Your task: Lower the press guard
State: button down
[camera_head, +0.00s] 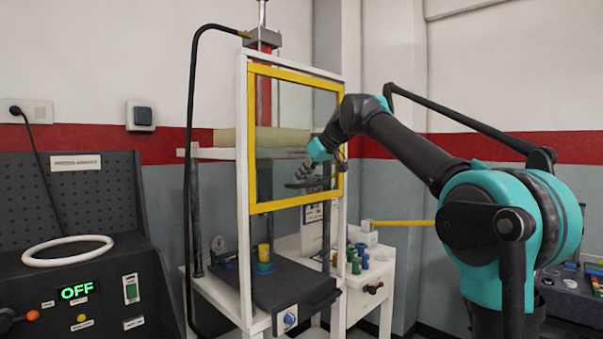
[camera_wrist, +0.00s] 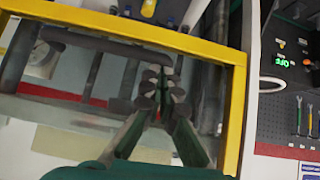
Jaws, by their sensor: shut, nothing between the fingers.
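The press guard (camera_head: 249,140) is a clear panel in a yellow frame, set in a white upright frame. It stands raised, with its bottom bar (camera_head: 290,203) well above the press bed (camera_head: 285,285). My gripper (camera_head: 303,172) hangs at the panel's right half, pointing down, above the bottom bar; whether it touches the panel is unclear. In the wrist view, which looks upside down, my gripper (camera_wrist: 160,78) is shut and empty. The guard's yellow bar (camera_wrist: 130,27) crosses beyond its tips, apparently without contact.
A white side table (camera_head: 372,290) with small coloured parts stands right of the press. A console (camera_head: 80,270) with an "OFF" display and a white ring (camera_head: 68,256) is at left.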

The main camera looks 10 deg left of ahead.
notch_tip(320, 180, down, 31)
jog(key=shift+r, duration=0.15)
dwell(0.5)
